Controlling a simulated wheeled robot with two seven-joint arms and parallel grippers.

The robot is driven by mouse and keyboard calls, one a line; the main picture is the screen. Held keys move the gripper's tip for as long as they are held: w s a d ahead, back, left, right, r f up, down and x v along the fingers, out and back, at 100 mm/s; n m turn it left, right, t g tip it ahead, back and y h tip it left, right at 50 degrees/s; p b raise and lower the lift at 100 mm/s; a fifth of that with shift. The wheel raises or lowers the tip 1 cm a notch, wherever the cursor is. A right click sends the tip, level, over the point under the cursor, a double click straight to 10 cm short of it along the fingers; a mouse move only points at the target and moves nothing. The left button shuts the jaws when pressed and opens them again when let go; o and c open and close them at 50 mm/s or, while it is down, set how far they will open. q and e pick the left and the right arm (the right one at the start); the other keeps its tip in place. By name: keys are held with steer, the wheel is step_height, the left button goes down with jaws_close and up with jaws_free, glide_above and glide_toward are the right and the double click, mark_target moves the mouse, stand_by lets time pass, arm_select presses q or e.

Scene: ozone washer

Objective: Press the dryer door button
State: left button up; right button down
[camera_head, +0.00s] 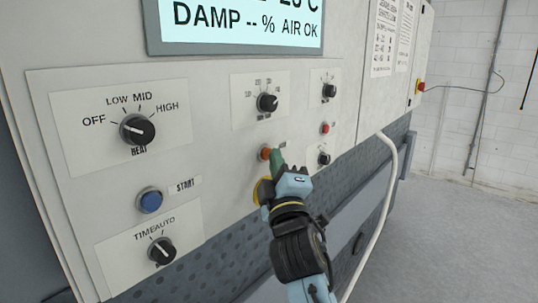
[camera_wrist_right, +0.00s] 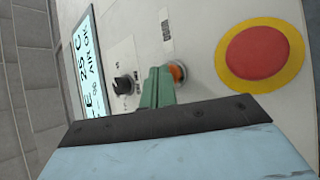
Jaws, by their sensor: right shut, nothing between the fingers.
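An orange button (camera_head: 265,152) sits on the light control panel (camera_head: 215,150), with a small label beside it that I cannot read. My right gripper (camera_head: 277,158) is shut and empty, its green fingertips right at the button's right side in the head view. In the right wrist view the shut green fingers (camera_wrist_right: 158,88) partly cover the orange button (camera_wrist_right: 178,73). The tips look very close to it; I cannot tell whether they touch. No label naming a dryer door is legible. My left gripper is not in view.
A large red stop button (camera_wrist_right: 260,52) on a yellow disc is close by the fingers. A blue START button (camera_head: 149,201), a red button (camera_head: 325,128) and several black knobs are on the panel. A white hose (camera_head: 385,190) hangs at right, with open floor beyond.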

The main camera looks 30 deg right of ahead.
steer(key=shift+w+a, duration=0.1)
steer(key=shift+w, duration=0.05)
stand_by(0.5)
steer(key=shift+s+d+p, duration=0.35)
steer(key=shift+s, duration=0.5)
steer(key=s, duration=0.1)
steer(key=s+d+p, duration=0.1)
steer(key=s, duration=0.1)
steer(key=s+d, duration=0.1)
steer(key=shift+s, duration=0.3)
stand_by(0.5)
